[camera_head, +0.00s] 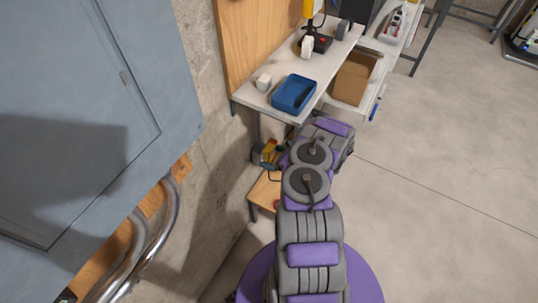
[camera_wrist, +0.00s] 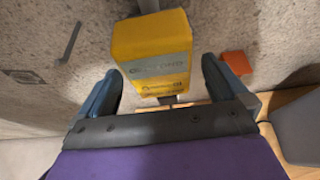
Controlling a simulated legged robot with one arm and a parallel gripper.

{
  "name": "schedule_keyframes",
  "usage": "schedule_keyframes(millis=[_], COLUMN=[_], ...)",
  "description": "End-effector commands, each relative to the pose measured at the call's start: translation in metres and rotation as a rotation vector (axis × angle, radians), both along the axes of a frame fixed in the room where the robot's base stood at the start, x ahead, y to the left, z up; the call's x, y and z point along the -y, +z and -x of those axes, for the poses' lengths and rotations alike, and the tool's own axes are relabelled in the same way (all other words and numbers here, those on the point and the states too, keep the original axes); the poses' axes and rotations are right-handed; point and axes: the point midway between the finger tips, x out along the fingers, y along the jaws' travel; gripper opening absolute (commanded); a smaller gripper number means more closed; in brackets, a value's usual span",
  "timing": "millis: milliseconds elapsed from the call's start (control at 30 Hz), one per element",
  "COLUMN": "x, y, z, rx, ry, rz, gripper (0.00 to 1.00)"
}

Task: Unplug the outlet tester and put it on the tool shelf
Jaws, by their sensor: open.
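The outlet tester, a yellow block with a grey lettered label (camera_wrist: 155,65), is close ahead in the wrist view, by the rough concrete wall. My gripper (camera_wrist: 161,68) is open, with one dark blue-grey finger on each side of it. A gap shows on both sides, so the fingers do not appear to touch it. Its plug end and any outlet are hidden. In the head view a small yellow thing (camera_head: 268,151) shows at the wall beside my arm, below the white bench; my gripper is hidden there. A low wooden shelf (camera_head: 264,192) is partly behind my arm.
A white bench (camera_head: 262,101) holds a blue tray (camera_head: 294,93) and several small items. A cardboard box (camera_head: 354,78) is right of it. A grey-blue panel (camera_head: 80,100) and metal conduits (camera_head: 155,232) line the left wall. The concrete floor at right is mostly clear.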

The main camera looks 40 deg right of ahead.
Motion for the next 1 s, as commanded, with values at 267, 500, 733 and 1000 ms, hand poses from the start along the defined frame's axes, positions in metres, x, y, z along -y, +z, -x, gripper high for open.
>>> schedule_keyframes(millis=[267, 500, 733, 1000], x=[0.0004, 0.0006, 0.0003, -0.0006], y=[-0.0001, -0.0001, -0.0003, -0.0004], z=[0.0002, 0.0003, 0.0006, 0.0010], rx=[0.000, 0.000, 0.000, -0.002], ry=[0.000, -0.001, 0.000, 0.000], rz=[-0.001, 0.000, -0.001, -0.002], gripper=[1.00, 0.77, 0.55, 0.29])
